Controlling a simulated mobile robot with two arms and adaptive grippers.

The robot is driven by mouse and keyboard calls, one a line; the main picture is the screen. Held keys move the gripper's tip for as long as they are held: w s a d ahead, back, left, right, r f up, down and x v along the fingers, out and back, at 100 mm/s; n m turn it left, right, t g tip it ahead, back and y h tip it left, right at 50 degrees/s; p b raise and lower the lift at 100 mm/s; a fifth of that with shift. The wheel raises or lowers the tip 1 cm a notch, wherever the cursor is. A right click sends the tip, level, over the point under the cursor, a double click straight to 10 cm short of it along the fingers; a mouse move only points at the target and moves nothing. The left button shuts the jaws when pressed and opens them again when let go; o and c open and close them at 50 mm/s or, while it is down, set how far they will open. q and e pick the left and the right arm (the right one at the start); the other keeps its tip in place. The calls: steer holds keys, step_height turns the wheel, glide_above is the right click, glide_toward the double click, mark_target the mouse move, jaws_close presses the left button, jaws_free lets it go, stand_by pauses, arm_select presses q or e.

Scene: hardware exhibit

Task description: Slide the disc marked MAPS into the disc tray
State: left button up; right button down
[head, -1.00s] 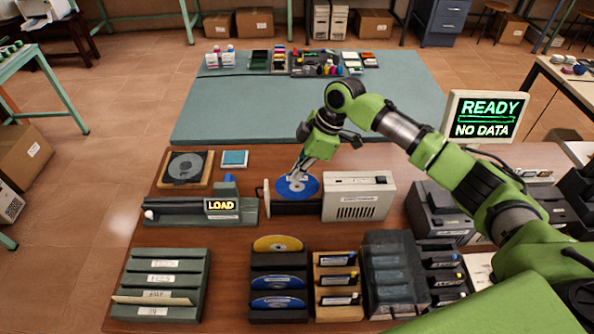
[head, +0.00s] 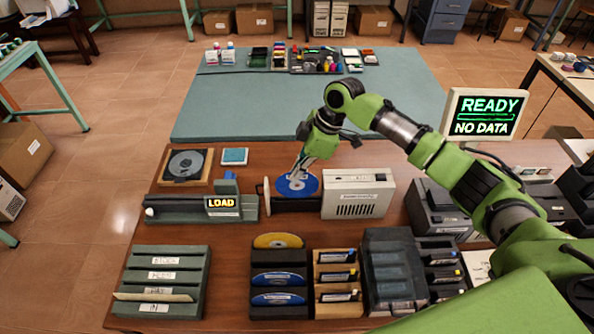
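A blue disc (head: 285,187) lies over the dark disc tray (head: 290,205), beside the light drive box (head: 357,194). I cannot read a label on it. My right gripper (head: 297,176) reaches down from the right, its fingertips at the disc's upper middle. Whether the fingers hold the disc or are open is too small to tell. A dark rack (head: 279,310) at the front holds a yellow disc (head: 277,241) and blue discs, including one in the middle slot (head: 278,279). My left gripper is not in view.
A green-grey device with a LOAD sign (head: 221,203) stands left of the tray. A monitor (head: 485,115) reads READY, NO DATA. A green slotted rack (head: 161,281), a wooden cartridge rack (head: 336,284) and a dark box (head: 394,270) line the front. The teal mat (head: 300,110) is mostly clear.

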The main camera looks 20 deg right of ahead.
steer(key=shift+f, duration=0.1)
steer(key=shift+f+b, duration=1.15)
steer(key=shift+f, duration=1.3)
steer(key=c, duration=2.2)
jaws_free()
steer(key=shift+r, duration=0.1)
step_height(320, 180, up, 8)
steer(key=p, duration=0.7)
steer(key=shift+p, duration=0.35)
